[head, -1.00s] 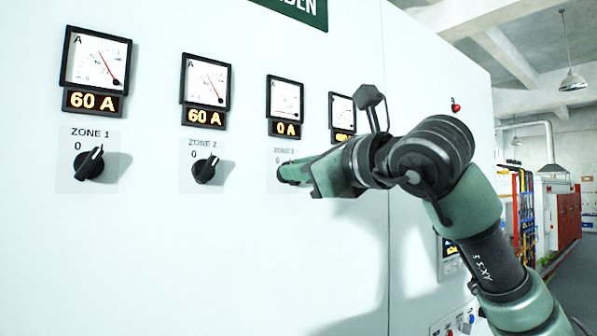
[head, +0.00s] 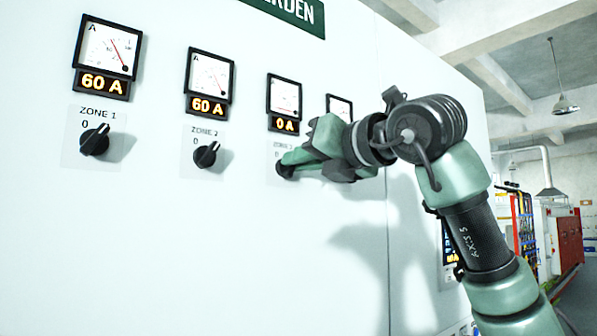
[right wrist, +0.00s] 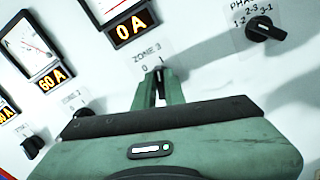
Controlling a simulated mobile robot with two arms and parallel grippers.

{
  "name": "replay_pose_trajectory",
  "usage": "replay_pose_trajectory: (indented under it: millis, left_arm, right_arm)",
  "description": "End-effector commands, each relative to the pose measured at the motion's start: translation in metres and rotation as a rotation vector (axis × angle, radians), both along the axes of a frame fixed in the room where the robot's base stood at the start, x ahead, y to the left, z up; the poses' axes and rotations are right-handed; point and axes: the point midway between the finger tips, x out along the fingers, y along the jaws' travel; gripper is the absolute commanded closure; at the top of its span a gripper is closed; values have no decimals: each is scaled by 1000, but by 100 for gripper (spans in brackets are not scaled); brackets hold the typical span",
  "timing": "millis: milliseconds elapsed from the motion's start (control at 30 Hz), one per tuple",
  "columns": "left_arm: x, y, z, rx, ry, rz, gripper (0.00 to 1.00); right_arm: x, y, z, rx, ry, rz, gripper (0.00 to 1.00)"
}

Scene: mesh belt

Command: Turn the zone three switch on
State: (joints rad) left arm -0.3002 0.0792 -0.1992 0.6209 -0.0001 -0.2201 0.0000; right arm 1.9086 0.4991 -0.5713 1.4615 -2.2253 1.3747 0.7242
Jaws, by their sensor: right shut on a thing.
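The zone three switch (head: 284,170) is a black rotary knob on the pale panel, below a meter display (head: 285,125) reading 0 A. My right gripper (head: 290,165) is shut on this knob and covers much of it in the head view. In the right wrist view the fingertips (right wrist: 159,80) close around the knob (right wrist: 158,71), just under the ZONE 3 label (right wrist: 147,53) with its 0 and 1 marks. The knob's exact angle is hard to tell between the fingers. My left gripper is not in view.
The zone 1 knob (head: 95,139) and zone 2 knob (head: 207,154) sit to the left, both under displays reading 60 A. A phase selector knob (right wrist: 265,29) is to the right in the right wrist view. The panel front between the knobs is flat.

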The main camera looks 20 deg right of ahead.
Motion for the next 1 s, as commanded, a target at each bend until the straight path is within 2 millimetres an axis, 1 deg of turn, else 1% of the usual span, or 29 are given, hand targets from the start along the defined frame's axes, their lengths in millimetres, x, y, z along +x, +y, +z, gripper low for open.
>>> replay_pose_trajectory:
  millis: [33, 100, 400, 933, 967, 1000]
  left_arm:
    - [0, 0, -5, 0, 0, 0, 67]
    - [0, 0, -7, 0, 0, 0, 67]
    - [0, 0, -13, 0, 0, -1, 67]
    - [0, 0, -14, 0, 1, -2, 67]
    - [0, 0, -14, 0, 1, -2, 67]
    - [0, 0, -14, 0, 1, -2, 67]
  right_arm:
    - [-1, -1, 0, 32, 4, -1, 100]
    - [-1, -1, 1, 70, 18, -1, 100]
    - [-1, -2, 2, 176, 57, -2, 100]
    - [-1, -3, 3, 200, 63, -2, 100]
    - [-1, -3, 3, 201, 63, -1, 86]
    - [-1, -3, 3, 200, 63, -2, 75]
